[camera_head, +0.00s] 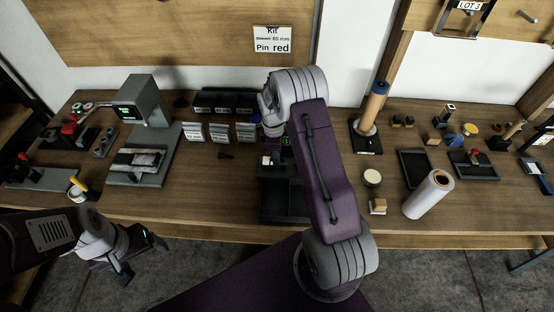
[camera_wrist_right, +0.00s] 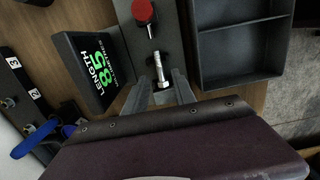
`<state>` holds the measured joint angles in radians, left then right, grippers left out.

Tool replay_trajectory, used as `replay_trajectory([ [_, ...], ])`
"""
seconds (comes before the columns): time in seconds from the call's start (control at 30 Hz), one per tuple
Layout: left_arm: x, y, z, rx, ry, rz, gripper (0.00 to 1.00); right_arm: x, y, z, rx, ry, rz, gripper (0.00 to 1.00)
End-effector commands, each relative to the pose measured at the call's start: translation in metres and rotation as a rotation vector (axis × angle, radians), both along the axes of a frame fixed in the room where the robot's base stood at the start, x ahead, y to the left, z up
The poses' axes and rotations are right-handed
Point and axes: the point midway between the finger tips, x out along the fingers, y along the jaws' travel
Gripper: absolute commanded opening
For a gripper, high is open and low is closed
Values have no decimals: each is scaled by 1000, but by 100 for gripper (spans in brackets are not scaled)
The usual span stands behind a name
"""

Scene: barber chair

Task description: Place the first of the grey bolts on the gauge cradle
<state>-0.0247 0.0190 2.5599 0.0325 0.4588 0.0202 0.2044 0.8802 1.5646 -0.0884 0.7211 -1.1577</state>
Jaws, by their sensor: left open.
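A silver-grey bolt (camera_wrist_right: 161,70) lies on the grey gauge plate (camera_wrist_right: 172,38) in the right wrist view, its head toward my gripper. Beside it is the gauge's display (camera_wrist_right: 93,68), with green digits and the word LENGTH. A red knob (camera_wrist_right: 142,12) is at the plate's far end. My right gripper (camera_wrist_right: 162,86) has its fingers apart, one on each side of the bolt's head end, with gaps showing. In the head view my right arm hides this gripper and most of the gauge; its small green display (camera_head: 286,141) shows. My left gripper (camera_head: 140,260) is open and empty, beyond the bench's front edge.
A dark compartment tray (camera_wrist_right: 240,50) is right of the gauge. A numbered rack (camera_wrist_right: 28,100) with bolts and a blue item is at the left. In the head view, a white roll (camera_head: 428,194) and dark trays (camera_head: 414,169) occupy the right bench.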

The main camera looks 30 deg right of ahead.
Motion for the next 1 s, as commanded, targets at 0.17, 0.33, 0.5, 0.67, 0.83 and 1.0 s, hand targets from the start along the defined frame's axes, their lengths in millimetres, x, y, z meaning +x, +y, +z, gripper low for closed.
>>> replay_trajectory([
  [0.17,0,0,-4,0,0,0,81,3,2,48,-1,-7,0,32],
  [0.33,0,0,-5,0,0,0,81,4,4,80,0,-4,1,32],
  [0.5,0,0,-5,0,0,0,81,3,5,92,0,-1,1,32],
  [0.67,0,0,-5,0,0,0,81,-7,16,97,3,-14,-64,32],
  [0.83,0,0,-5,0,0,0,81,-74,67,110,34,-86,-465,32],
  [1.0,0,0,-5,0,0,0,81,-150,101,107,80,-134,-862,32],
])
